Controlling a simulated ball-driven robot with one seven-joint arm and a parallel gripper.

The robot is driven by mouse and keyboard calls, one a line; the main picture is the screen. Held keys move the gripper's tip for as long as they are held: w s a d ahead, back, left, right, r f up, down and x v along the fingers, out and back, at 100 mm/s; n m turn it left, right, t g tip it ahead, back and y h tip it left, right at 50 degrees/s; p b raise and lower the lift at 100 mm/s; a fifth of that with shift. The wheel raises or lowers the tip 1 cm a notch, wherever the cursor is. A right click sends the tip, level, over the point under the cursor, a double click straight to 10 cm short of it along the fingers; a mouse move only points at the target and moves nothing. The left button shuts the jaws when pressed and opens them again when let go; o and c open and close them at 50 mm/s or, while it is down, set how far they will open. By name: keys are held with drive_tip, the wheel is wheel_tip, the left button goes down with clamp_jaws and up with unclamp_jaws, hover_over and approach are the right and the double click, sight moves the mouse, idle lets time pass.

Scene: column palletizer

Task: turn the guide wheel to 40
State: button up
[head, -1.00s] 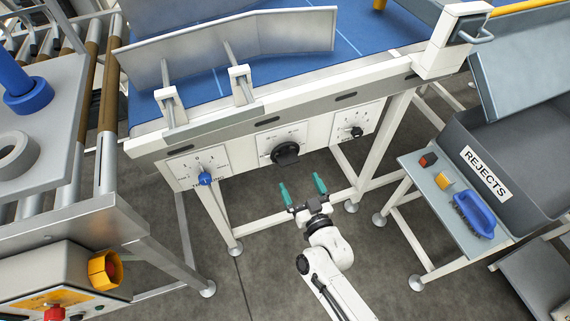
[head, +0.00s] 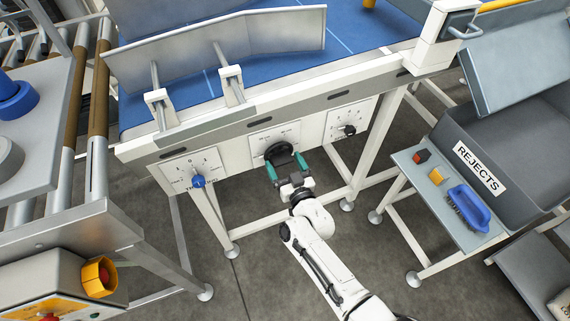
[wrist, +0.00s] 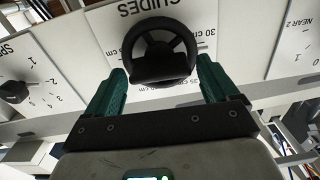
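The guide wheel (head: 279,153) is a black round handwheel on the middle white dial plate of the conveyor's front panel. In the wrist view the wheel (wrist: 159,50) shows its rim and hub, under the upside-down word GUIDES, with cm marks beside it. My gripper (head: 286,168) has green fingers and is in front of the wheel. In the wrist view its fingertips (wrist: 160,80) are apart, one on each side of the wheel's near part. Whether they touch the rim cannot be told. The wheel's pointer reading cannot be made out.
A blue knob (head: 198,181) is on the left dial plate and a black knob (head: 349,130) on the right one. A grey REJECTS bin (head: 457,124) and a small shelf with a blue brush (head: 468,207) stand at the right. A yellow-and-red button box (head: 60,285) is at lower left.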

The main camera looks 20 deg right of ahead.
drive_tip(key=c, duration=0.8)
drive_tip(key=shift+c, duration=0.2)
drive_tip(key=shift+f+m, duration=0.1)
drive_tip(key=shift+m, duration=0.2)
drive_tip(key=m+b, duration=0.2)
drive_tip(key=m, duration=0.2)
drive_tip(key=shift+d+m, duration=0.1)
drive_tip(key=shift+m, duration=0.2)
drive_tip(key=m+b, duration=0.1)
drive_tip(key=m, duration=0.4)
drive_tip(key=shift+b, duration=0.3)
drive_tip(key=shift+m, duration=0.4)
drive_tip(key=o, duration=1)
drive_tip(key=shift+o, duration=0.2)
